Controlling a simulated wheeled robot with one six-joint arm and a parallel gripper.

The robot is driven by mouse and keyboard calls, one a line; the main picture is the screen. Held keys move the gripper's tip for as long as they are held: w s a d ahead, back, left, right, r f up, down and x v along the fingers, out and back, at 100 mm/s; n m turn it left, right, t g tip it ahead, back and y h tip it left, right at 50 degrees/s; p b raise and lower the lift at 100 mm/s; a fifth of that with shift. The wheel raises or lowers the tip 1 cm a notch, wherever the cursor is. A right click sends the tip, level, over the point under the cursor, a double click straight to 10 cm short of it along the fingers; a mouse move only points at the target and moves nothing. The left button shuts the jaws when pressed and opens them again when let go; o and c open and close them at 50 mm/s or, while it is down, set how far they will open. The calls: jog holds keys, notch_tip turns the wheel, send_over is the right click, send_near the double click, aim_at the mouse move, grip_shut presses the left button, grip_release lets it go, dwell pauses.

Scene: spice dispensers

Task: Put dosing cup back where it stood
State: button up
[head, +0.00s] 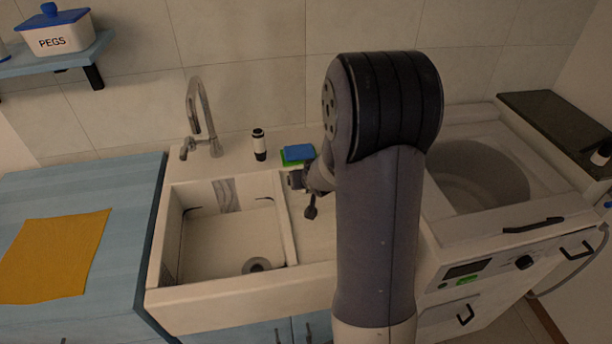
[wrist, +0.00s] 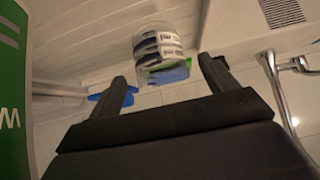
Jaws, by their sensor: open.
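My gripper (head: 304,194) shows in the head view just right of the sink, mostly hidden behind my own arm. In the wrist view its two dark fingers (wrist: 162,72) stand wide apart, with nothing clearly held between them.
A blue and green sponge (head: 298,153) and a black-and-white bottle (head: 259,145) stand behind the sink (head: 290,232), near the tap (head: 200,118). A large green pack (wrist: 14,90) fills the wrist view's left edge. An open-topped washer (head: 480,222) is at right.

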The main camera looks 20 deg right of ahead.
jog(key=d+p+v, duration=0.1)
jog(key=p+v, duration=0.1)
jog(key=v, duration=0.5)
jog(key=shift+a, duration=0.45)
jog(key=shift+s, duration=0.1)
jog(key=b+x, duration=0.4)
jog(key=x, duration=0.8)
jog(key=shift+a+f, duration=0.1)
jog(key=shift+f, duration=0.05)
jog(key=shift+r, duration=0.35)
jog(key=shift+r+p, duration=0.95)
jog(key=shift+r, duration=0.15)
jog(key=shift+f, duration=0.1)
